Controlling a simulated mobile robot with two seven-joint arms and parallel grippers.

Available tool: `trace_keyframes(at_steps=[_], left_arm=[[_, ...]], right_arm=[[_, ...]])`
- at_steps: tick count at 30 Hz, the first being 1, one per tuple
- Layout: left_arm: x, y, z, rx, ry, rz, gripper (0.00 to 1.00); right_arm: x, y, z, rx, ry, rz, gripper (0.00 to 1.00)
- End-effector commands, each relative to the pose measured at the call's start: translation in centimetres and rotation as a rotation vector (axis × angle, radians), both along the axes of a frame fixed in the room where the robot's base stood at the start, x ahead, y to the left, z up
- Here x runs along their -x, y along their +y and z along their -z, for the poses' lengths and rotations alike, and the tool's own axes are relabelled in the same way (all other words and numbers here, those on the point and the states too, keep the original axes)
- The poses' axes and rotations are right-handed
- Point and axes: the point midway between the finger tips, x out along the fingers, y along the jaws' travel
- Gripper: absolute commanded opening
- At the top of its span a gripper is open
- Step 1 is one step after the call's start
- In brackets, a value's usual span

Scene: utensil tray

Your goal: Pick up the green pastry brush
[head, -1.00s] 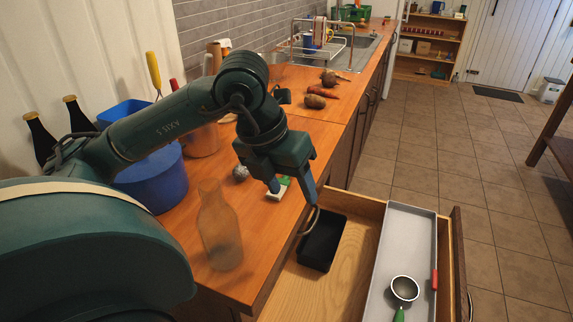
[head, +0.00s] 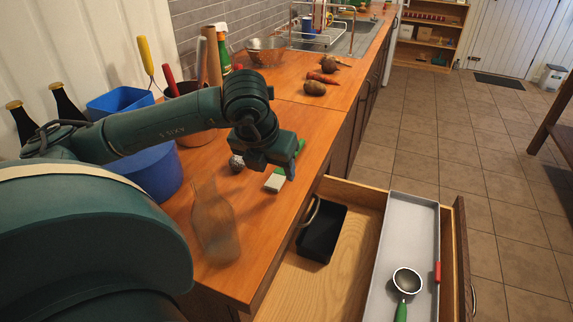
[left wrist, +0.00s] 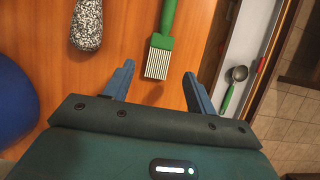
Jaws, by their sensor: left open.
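The green pastry brush lies on the wooden counter. Its green handle (head: 287,157) and pale bristle head (head: 275,183) show beside and below my left gripper (head: 266,162) in the head view, partly covered by it. In the left wrist view the brush's striped bristle head (left wrist: 159,62) points toward me, between and just ahead of the two blue fingertips of my left gripper (left wrist: 159,74). The handle (left wrist: 168,15) runs out at the top edge. The left gripper is open with nothing between its fingers. My right gripper is not in view.
A speckled grey object (left wrist: 87,28) lies left of the brush. A blue bowl (head: 152,172) and a translucent bottle (head: 216,225) stand on the counter. The open drawer (head: 340,285) holds a black box (head: 322,232) and a grey tray (head: 408,222) with a green-handled scoop (head: 405,285).

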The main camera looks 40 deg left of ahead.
Motion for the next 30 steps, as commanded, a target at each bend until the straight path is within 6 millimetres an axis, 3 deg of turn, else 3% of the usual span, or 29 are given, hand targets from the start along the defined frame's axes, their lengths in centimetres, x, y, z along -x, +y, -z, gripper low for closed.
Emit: trace_keyframes(at_steps=[6, 15, 30], left_arm=[[-1.0, 0.5, 2.8, 0.001, 0.003, 0.0, 0.56], [-1.2, 0.6, 3.2, 0.001, 0.0, 0.001, 0.56], [-1.2, 0.6, 3.2, 0.0, 0.0, 0.0, 0.15]], right_arm=[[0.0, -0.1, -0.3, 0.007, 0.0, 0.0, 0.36], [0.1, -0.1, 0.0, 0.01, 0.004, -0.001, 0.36], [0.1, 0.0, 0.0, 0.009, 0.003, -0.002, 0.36]])
